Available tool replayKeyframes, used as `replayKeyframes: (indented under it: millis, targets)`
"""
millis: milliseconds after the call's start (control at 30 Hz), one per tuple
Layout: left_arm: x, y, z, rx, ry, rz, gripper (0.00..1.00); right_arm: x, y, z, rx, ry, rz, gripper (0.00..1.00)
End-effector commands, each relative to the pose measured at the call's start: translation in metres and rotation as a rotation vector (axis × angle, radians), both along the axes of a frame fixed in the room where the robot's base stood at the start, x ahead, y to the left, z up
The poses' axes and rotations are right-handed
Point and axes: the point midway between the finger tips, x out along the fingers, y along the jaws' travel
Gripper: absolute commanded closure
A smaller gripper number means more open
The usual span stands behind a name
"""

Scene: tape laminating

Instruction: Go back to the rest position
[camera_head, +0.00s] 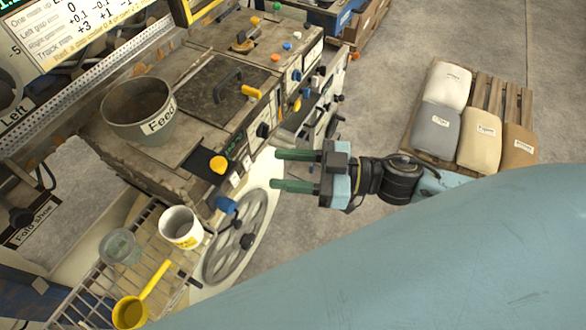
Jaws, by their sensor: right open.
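My right gripper (296,170) is open and empty. Its two green fingers point left and stand apart, in the open space to the right of the machine. It appears apart from the machine's knobs, though its depth is hard to judge. My pale blue right arm fills the lower right of the view. My left gripper is not in view.
The worn machine (215,90) carries a metal pot (135,105) marked Feed. A wire rack (85,290) holds a white cup (181,226), a clear cup (120,247) and a yellow ladle (132,310). Sacks (436,127) lie on a pallet. Concrete floor (400,50) is clear.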

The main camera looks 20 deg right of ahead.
Motion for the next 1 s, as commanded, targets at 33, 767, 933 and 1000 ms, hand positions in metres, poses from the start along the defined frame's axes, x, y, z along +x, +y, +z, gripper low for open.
replayKeyframes:
  millis: [33,767,933,1000]
  targets:
    - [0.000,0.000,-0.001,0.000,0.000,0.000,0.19,-0.002,-0.003,-0.001,-0.002,0.001,0.001,0.55]
    - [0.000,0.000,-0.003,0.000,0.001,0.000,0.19,-0.001,-0.009,-0.005,-0.004,0.003,-0.015,0.55]
    - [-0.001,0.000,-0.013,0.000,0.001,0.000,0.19,0.028,-0.037,-0.062,-0.053,0.040,-0.170,0.55]
    - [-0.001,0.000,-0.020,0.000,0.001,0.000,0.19,0.043,-0.059,-0.105,-0.097,0.075,-0.278,0.55]
